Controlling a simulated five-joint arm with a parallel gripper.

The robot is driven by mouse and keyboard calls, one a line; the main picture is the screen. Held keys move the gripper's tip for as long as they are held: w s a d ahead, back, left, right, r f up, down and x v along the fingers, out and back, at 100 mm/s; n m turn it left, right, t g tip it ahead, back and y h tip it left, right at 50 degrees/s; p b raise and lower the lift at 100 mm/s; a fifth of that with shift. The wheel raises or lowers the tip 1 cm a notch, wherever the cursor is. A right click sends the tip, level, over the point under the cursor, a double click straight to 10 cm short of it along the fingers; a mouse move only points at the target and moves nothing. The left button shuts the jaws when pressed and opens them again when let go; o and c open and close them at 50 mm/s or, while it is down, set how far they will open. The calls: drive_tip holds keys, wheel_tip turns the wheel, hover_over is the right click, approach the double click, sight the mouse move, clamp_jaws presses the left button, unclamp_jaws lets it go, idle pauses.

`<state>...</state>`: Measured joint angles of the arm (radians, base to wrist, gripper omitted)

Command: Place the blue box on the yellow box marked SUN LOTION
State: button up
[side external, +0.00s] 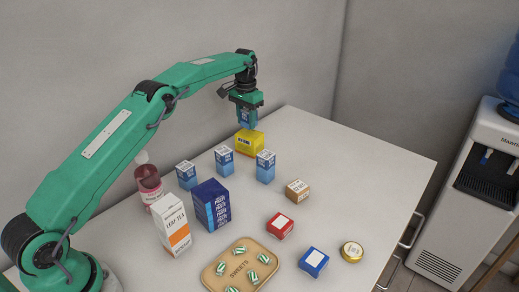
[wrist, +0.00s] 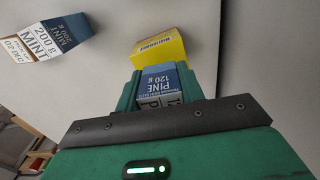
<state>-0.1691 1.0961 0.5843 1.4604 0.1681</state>
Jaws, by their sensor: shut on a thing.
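My gripper (side external: 246,106) is shut on a blue and white box (side external: 246,118). In the wrist view this box (wrist: 158,82) reads PINE 120 g and sits between the fingers of my gripper (wrist: 162,92). The yellow box (side external: 249,142) stands on the counter near its back corner, just below the held box in the side view. In the wrist view the yellow box (wrist: 160,48) shows beyond the held box, which hides part of it. Its lettering is too small to read. I cannot tell whether the two boxes touch.
Several blue boxes (side external: 265,167), a large dark blue box (side external: 211,207), a LEAF TEA carton (side external: 171,225) and a red jar (side external: 148,186) stand left and front. The counter's far right is clear.

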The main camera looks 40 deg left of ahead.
sight(246, 111)
drive_tip(key=shift+f, duration=1.4)
drive_tip(key=shift+f, duration=0.1)
drive_tip(key=o, duration=1)
drive_tip(key=shift+o, duration=0.2)
drive_tip(key=shift+r, duration=3.85)
drive_tip(key=shift+r, duration=0.15)
